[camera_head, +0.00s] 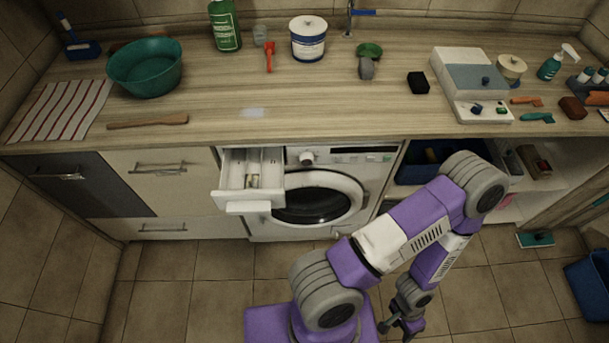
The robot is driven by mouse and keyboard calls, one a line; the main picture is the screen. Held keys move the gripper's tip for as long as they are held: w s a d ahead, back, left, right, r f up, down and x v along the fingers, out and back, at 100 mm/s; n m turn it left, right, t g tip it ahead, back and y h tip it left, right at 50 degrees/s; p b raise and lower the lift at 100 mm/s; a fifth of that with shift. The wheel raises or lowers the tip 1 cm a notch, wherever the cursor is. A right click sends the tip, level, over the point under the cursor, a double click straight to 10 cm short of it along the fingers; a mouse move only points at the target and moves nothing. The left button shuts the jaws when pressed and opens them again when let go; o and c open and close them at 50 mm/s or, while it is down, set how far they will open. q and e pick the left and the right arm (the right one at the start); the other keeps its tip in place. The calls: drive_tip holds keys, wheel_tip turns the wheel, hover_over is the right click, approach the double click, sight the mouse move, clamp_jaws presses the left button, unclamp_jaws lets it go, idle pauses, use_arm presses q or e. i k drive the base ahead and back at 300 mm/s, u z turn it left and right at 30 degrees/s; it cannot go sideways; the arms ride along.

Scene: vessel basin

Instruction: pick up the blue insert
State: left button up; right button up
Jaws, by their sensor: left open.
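The washing machine's detergent drawer (250,201) is pulled out, with white compartments and small pale and yellowish parts inside. I cannot make out a clearly blue insert in it. My left gripper (403,328) is open and empty, low over the floor at the bottom, right of and well apart from the drawer. My purple arm bends up in front of the shelf and back down to it. My right gripper is not in view.
The wooden counter (215,85) holds a green basin (146,67), a wooden stick (147,121), bottles and a white box (470,82). The washer door (318,200) is shut. A dark blue bin (420,168) stands on the shelf. The floor left of my base is clear.

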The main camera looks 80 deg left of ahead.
sight(252, 181)
drive_tip(key=z, duration=0.2)
drive_tip(key=k, duration=1.75)
drive_tip(key=u, duration=2.3)
